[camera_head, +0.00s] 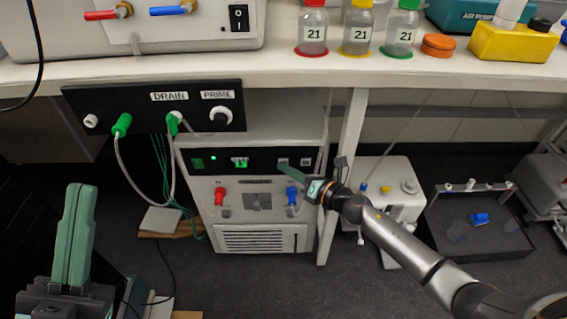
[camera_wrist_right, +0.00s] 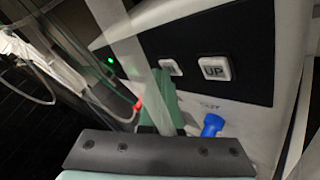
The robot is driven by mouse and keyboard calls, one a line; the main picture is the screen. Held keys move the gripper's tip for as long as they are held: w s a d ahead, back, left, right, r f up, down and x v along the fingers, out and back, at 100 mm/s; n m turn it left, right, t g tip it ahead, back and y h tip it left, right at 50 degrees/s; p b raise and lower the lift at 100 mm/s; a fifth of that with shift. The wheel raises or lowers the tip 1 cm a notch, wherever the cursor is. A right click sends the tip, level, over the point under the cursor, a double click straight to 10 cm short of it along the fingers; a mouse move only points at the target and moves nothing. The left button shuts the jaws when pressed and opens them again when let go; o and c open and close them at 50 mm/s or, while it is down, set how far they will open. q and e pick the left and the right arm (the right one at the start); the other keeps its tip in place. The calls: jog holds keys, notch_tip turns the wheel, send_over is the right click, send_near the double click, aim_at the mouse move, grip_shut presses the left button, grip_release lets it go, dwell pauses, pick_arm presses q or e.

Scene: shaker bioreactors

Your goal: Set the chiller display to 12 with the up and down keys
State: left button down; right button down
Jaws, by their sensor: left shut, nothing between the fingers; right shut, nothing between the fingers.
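The chiller (camera_head: 265,238) is a white box under the bench with a black front panel. Its display (camera_head: 240,162) glows green; the digits are too small to read surely. Two pale keys sit right of it: the left key (camera_head: 283,162) and the UP key (camera_head: 306,162). In the wrist view the UP key (camera_wrist_right: 214,68) is clear, and the left key (camera_wrist_right: 170,67) is partly hidden by my fingers. My right gripper (camera_head: 284,169) is shut, its tips at or just before the left key; contact cannot be told. My left gripper (camera_head: 78,190) is shut and empty, away at lower left.
Red (camera_head: 220,196) and blue (camera_head: 292,195) connectors stick out below the panel. A DRAIN/PRIME panel (camera_head: 155,115) with green-ended hoses hangs at upper left. A bench leg (camera_head: 343,150) stands just right of the chiller. Bottles stand on the bench above.

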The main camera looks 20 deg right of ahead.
jog(key=shift+w, duration=0.15)
jog(key=shift+s+a, duration=0.1)
jog(key=shift+s, duration=0.5)
jog(key=s+a+p, duration=0.1)
jog(key=s, duration=0.4)
jog(key=shift+s+a, duration=0.35)
jog(key=shift+s, duration=0.05)
dwell(0.8)
